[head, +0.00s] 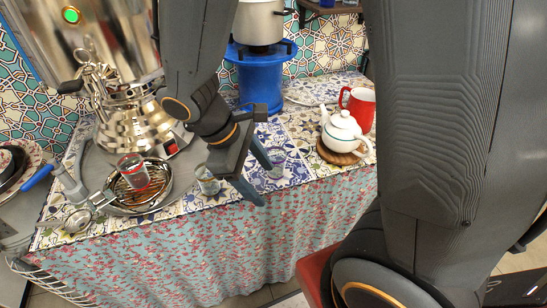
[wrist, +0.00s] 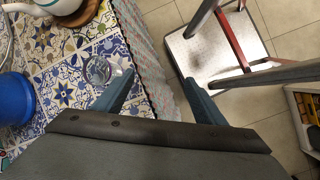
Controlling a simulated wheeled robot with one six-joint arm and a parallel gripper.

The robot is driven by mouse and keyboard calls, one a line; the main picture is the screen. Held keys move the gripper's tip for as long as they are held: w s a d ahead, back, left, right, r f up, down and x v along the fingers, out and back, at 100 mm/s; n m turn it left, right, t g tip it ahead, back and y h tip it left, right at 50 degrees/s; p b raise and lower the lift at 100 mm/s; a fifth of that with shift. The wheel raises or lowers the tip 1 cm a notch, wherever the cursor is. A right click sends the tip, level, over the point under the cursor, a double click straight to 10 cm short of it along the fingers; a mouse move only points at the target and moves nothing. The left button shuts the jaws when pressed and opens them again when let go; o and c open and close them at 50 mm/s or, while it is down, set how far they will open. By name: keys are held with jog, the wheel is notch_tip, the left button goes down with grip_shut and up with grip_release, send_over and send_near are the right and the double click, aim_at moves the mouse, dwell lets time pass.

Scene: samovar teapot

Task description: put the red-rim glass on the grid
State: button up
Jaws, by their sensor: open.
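The red-rim glass (head: 133,172) stands, slightly tilted in the picture, over the brown grid (head: 143,199) inside a round metal dish at the left of the counter. Its base appears to be on the grid. My gripper (head: 262,179) is open and empty, to the right of the glass, above the counter's front edge. In the wrist view my gripper (wrist: 160,82) also shows open, with nothing between its fingers. The red-rim glass and the grid are not in the wrist view.
A clear glass (head: 276,163) stands close behind my fingers; it also shows in the wrist view (wrist: 97,70). Another glass (head: 207,181) stands left of my gripper. The samovar (head: 135,125) is behind the dish. A white teapot (head: 342,130) and red mug (head: 360,106) stand right.

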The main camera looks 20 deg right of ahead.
jog(key=shift+w+d+r+m+t+y, duration=0.1)
jog(key=shift+d+r+m+t+y, duration=0.15)
jog(key=shift+d+m+y, duration=1.05)
jog(key=shift+w+d+r+m+t+y, duration=0.15)
jog(key=shift+d+r+m+y, duration=0.2)
jog(key=shift+m, duration=1.95)
jog(key=shift+w+d+r+m+t+y, duration=0.1)
jog(key=shift+d+r+m+t+y, duration=0.15)
jog(key=shift+d+m+y, duration=1.05)
